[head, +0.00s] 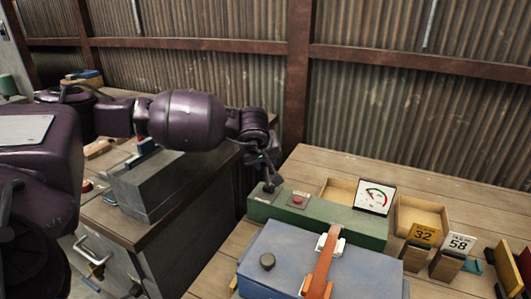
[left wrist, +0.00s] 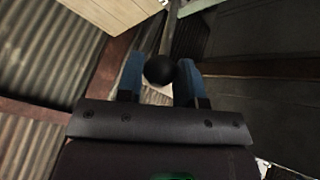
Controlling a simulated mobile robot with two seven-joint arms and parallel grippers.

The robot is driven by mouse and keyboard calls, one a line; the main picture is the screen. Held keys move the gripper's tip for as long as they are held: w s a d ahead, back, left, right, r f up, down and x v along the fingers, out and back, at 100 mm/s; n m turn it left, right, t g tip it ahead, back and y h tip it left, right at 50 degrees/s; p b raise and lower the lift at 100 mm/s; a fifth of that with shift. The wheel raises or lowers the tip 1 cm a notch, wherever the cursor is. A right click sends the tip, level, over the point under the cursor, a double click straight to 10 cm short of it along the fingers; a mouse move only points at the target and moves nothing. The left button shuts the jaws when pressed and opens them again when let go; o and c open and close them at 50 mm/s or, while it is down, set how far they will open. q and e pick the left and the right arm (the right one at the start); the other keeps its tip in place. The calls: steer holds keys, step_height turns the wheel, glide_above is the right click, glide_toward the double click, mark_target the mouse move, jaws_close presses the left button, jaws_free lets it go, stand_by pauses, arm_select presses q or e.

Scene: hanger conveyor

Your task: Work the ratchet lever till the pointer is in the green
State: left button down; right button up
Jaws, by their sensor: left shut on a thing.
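A long green box (head: 335,229) on the wooden bench carries the ratchet lever (head: 269,187) at its left end. A white dial (head: 374,197) with a green and red arc stands behind the box; its pointer is too small to read exactly. My left gripper (head: 265,165) reaches down from the left to the top of the lever. In the left wrist view my left gripper (left wrist: 160,82) has its blue fingers on both sides of the lever's round black knob (left wrist: 159,69), shut on it. My right gripper is not in view.
A red button (head: 298,200) sits beside the lever. A blue case (head: 300,258) with an orange strap (head: 322,262) stands in front. Wooden trays and stands numbered 32 (head: 423,234) and 58 (head: 458,242) are to the right. A grey box (head: 160,182) sits on the left bench.

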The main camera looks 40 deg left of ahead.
arm_select(q)
steer(key=s, duration=0.1)
steer(key=s+f, duration=0.1)
steer(key=s, duration=0.1)
steer(key=shift+s+d+f, duration=0.1)
steer(key=shift+d+f, duration=0.25)
steer(key=shift+d, duration=0.05)
